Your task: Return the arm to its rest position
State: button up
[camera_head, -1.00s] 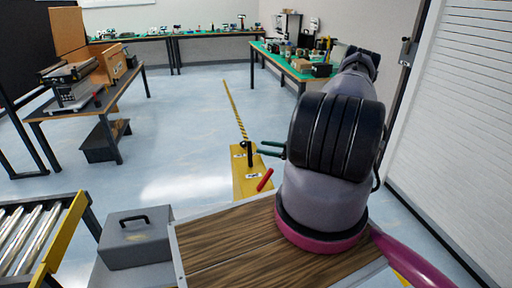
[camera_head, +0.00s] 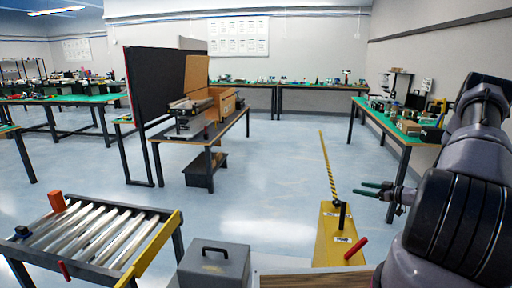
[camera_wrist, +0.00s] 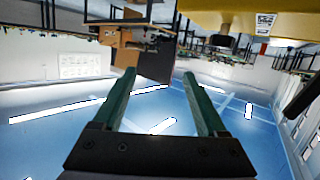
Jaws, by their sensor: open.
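My gripper (camera_head: 376,190) shows in the head view at the right, with its two dark green fingers pointing left past my arm. In the wrist view my gripper (camera_wrist: 160,95) has its fingers spread apart with nothing between them. It hangs in free air and touches nothing that I can see. The rest of my arm fills the right side of the head view, and part of the gripper's body is hidden behind it.
A roller conveyor (camera_head: 88,232) with an orange block (camera_head: 57,201) is at the lower left. A grey toolbox (camera_head: 213,266) is beside it. A yellow base (camera_head: 338,235) with a red handle is below my gripper. A table (camera_head: 230,125) stands mid-room. The floor between is clear.

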jog(key=w+d+r+m+h, duration=0.1)
jog(key=w+r+h, duration=0.25)
jog(key=r, duration=0.55)
jog(key=w+d+r+m+h, duration=0.1)
jog(key=w+r+m+h, duration=0.2)
jog(key=r, duration=0.6)
jog(key=s+a+r+m+g+h, duration=0.15)
jog(key=s+r, duration=0.25)
jog(key=r, duration=0.4)
jog(key=s+a+r+m+h, duration=0.2)
jog(key=s+r+h, duration=0.1)
jog(key=r, duration=0.6)
jog(key=s+a+r+m+g, duration=0.1)
jog(key=s+a+r, duration=0.3)
jog(key=s, duration=0.2)
jog(key=s+a+r+m+g, duration=0.1)
jog(key=s+a+r+m, duration=0.2)
jog(key=s, duration=0.4)
jog(key=s+a+r+y, duration=0.1)
jog(key=s+a, duration=0.5)
jog(key=s, duration=0.4)
jog(key=s+a+m+g+y, duration=0.1)
jog(key=s+a+y, duration=0.1)
jog(key=s+a, duration=0.5)
jog(key=s, duration=0.3)
jog(key=shift+r+y, duration=0.3)
jog(key=shift+r, duration=0.05)
